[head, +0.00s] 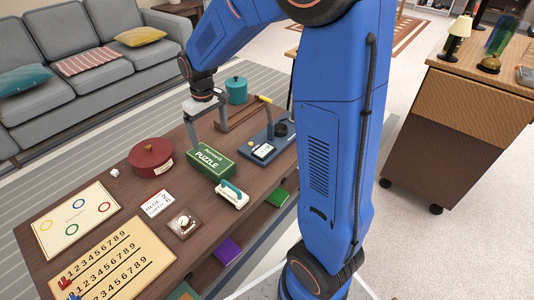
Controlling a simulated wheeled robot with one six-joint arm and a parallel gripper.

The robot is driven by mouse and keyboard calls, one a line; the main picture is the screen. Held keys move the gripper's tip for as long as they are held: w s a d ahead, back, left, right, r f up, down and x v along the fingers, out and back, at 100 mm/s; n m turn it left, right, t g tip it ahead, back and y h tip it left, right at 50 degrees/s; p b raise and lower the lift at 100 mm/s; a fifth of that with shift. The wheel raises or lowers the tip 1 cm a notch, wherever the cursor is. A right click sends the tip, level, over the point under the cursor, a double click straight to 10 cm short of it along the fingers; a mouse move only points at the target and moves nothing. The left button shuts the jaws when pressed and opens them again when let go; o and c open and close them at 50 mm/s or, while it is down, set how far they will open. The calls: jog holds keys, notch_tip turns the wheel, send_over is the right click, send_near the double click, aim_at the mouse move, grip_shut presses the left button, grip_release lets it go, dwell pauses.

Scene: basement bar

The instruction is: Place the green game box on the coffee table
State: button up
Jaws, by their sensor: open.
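The green game box (209,161), with "PUZZLE" in white letters, lies flat on the wooden coffee table (117,183) near the middle of its length. My gripper (209,138) points down just behind and above the box, with its fingers apart and nothing between them. The tip of its left finger comes close to the box's back edge; I cannot tell whether they touch.
A round red box (151,158), a teal canister (236,90), a grey device (264,150), a white-and-teal item (232,194), a card (157,204) and game boards (76,221) crowd the table. A grey sofa (70,65) stands behind. A cabinet (455,135) is at right.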

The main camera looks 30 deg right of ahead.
jog(key=s+d+r+m+t, duration=0.1)
jog(key=s+d+r, duration=0.1)
jog(key=s+r, duration=0.4)
jog(key=s+d+r+t, duration=0.15)
jog(key=s+r, duration=0.25)
jog(key=s, duration=0.4)
jog(key=s+d+m+t, duration=0.2)
jog(key=s, duration=1.4)
jog(key=shift+s+d+r, duration=0.2)
jog(key=shift+r, duration=0.1)
